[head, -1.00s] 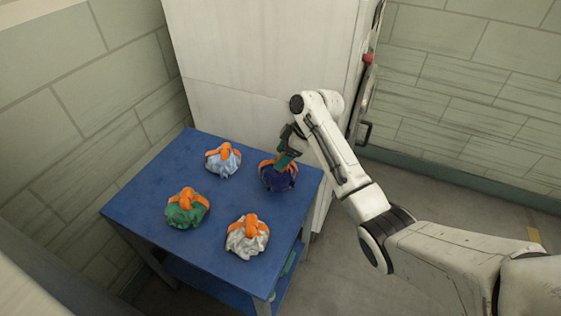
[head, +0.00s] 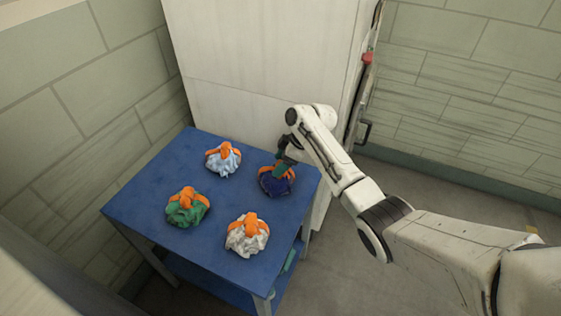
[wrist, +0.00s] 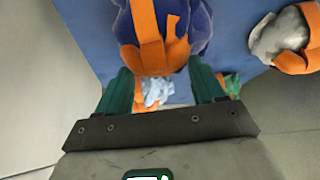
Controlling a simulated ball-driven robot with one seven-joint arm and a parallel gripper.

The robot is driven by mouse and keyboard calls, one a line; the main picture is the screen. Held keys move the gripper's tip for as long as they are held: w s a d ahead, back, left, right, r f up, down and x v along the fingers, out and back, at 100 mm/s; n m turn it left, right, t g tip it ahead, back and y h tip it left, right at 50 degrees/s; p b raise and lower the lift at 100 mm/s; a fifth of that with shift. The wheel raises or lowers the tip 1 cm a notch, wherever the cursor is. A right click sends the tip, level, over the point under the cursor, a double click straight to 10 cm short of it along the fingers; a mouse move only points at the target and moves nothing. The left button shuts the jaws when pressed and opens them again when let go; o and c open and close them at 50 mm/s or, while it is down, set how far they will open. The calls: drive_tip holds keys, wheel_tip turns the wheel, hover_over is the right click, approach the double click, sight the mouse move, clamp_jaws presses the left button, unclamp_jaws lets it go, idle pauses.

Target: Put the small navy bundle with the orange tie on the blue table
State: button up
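The navy bundle (head: 276,184) with an orange tie sits at the far right corner of the blue table (head: 155,205). In the wrist view the navy bundle (wrist: 200,25) fills the top middle, and its orange tie (wrist: 150,40) hangs down toward the fingers. My gripper (head: 287,163) is just above the bundle in the head view. In the wrist view the green fingers of my gripper (wrist: 163,85) stand wide apart, one on each side of the tie's lower end. I see no clear grip on the tie.
A light blue bundle (head: 222,162), a green bundle (head: 184,213) and a white bundle (head: 247,240) share the table, all with orange ties. A tall pale cabinet (head: 260,70) stands close behind. The table's middle is bare.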

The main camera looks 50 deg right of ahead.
drive_tip(key=o, duration=0.4)
drive_tip(key=shift+r, duration=0.2)
drive_tip(key=v, duration=1.2)
drive_tip(key=s+a+f+m, duration=0.1)
drive_tip(key=s+a+f, duration=0.2)
drive_tip(key=a, duration=0.3)
drive_tip(key=s+a+f+m+g, duration=0.1)
drive_tip(key=s+a+f, duration=0.2)
drive_tip(key=a, duration=0.3)
drive_tip(key=s+a+f+m, duration=0.1)
drive_tip(key=s+a+f, duration=0.2)
drive_tip(key=a+f, duration=0.2)
drive_tip(key=shift+s+a+f+m, duration=0.1)
drive_tip(key=shift+a+m, duration=0.05)
drive_tip(key=shift+a, duration=0.35)
drive_tip(key=shift+s+a+f+m, duration=0.1)
drive_tip(key=shift+a+m, duration=0.05)
drive_tip(key=shift+a, duration=0.35)
drive_tip(key=s+a+m+g+h, duration=0.1)
drive_tip(key=s, duration=0.6)
drive_tip(key=s+a+f+m+h, duration=0.1)
drive_tip(key=s+m, duration=0.1)
drive_tip(key=s, duration=0.5)
drive_tip(key=s+a+m+g+h, duration=0.1)
drive_tip(key=s+h, duration=0.1)
drive_tip(key=s, duration=0.5)
drive_tip(key=shift+s+a+f+m+g, duration=0.15)
drive_tip(key=shift+s+f+m+g, duration=0.05)
drive_tip(key=shift+s+m+g, duration=0.1)
